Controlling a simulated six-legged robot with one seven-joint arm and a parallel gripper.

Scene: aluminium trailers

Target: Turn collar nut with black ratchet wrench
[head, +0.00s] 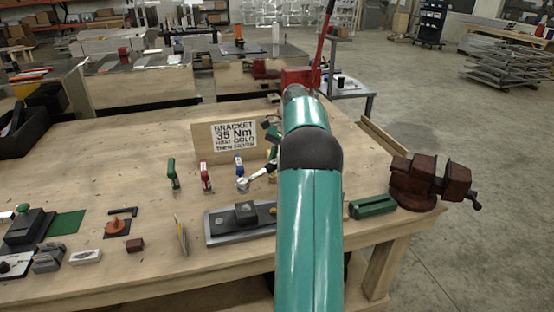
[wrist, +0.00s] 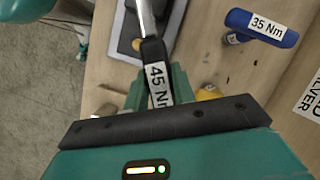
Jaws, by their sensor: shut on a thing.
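My gripper (wrist: 156,88) is shut on the black ratchet wrench (wrist: 154,55), which has a "45 Nm" label on its black handle and a silver shaft. The shaft runs up out of the top of the wrist view. In the head view my arm hides most of the gripper. The wrench (head: 258,175) slants down left there, over the table, behind the grey fixture plate (head: 221,236). The plate carries black blocks. A small gold round part (wrist: 208,92) shows beside the fingers in the wrist view. I cannot tell whether it is the collar nut.
Green (head: 173,175), red (head: 206,176) and blue (head: 239,164) handles stand left of the wrench. The blue one reads "35 Nm" in the wrist view (wrist: 263,27). A sign board (head: 234,138) stands behind. A green block (head: 372,206) and red vise (head: 430,182) are right.

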